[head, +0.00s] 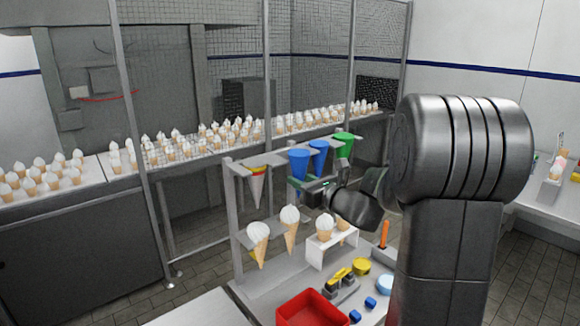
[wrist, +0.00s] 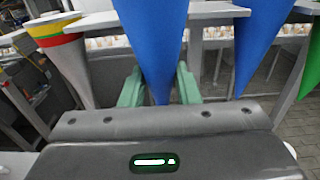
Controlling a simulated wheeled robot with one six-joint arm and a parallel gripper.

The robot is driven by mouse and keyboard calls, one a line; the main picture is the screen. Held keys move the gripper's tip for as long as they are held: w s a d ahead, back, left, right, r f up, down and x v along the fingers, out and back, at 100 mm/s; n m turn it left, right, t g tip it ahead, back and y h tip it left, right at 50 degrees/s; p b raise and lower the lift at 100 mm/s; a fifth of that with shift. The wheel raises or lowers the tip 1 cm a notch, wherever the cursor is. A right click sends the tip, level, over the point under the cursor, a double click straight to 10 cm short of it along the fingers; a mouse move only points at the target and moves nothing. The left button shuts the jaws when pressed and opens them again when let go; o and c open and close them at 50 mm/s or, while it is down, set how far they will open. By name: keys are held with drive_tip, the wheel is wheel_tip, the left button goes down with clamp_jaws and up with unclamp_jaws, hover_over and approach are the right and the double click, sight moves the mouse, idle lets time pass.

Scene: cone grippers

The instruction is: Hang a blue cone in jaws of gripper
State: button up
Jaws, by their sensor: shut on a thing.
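My gripper (head: 303,185) is shut on a blue cone (wrist: 150,45), with its pale green fingers on either side of the cone's lower part in the wrist view. The cone is upright, point down; in the head view it is the left blue cone (head: 298,161). It is level with the rack's upper rail (head: 277,160); I cannot tell whether it rests in it. A second blue cone (head: 319,152) hangs just to the right and also shows in the wrist view (wrist: 258,40).
A white cone with a striped rim (head: 257,185) hangs left, a green cone (head: 343,144) right. Ice cream cones (head: 289,217) stand below. A red tray (head: 310,308), a yellow tub (head: 361,266) and small blue blocks (head: 370,302) lie on the counter. Rack posts are close by.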

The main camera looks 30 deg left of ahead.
drive_tip(key=shift+v, duration=2.4)
drive_tip(key=w+d+f+m+t+h, duration=0.2)
drive_tip(key=w+d+f+m+t, duration=0.15)
drive_tip(key=w+d+f, duration=0.4)
drive_tip(key=w+d+f+m+t+h, duration=0.2)
drive_tip(key=w+d+f+t, duration=0.25)
drive_tip(key=d, duration=0.55)
drive_tip(key=d+f+m+t+h, duration=0.1)
drive_tip(key=d+f+m+h, duration=0.1)
drive_tip(key=d, duration=0.4)
drive_tip(key=w+d+f+m+t+h, duration=0.1)
drive_tip(key=d+f+m+h, duration=0.1)
drive_tip(key=d, duration=0.4)
drive_tip(key=d+f+m+t+h, duration=0.2)
drive_tip(key=d+f+h, duration=0.2)
drive_tip(key=d, duration=0.3)
drive_tip(key=shift+w+f, duration=0.15)
drive_tip(key=shift+f, duration=0.65)
drive_tip(key=shift+d, duration=0.1)
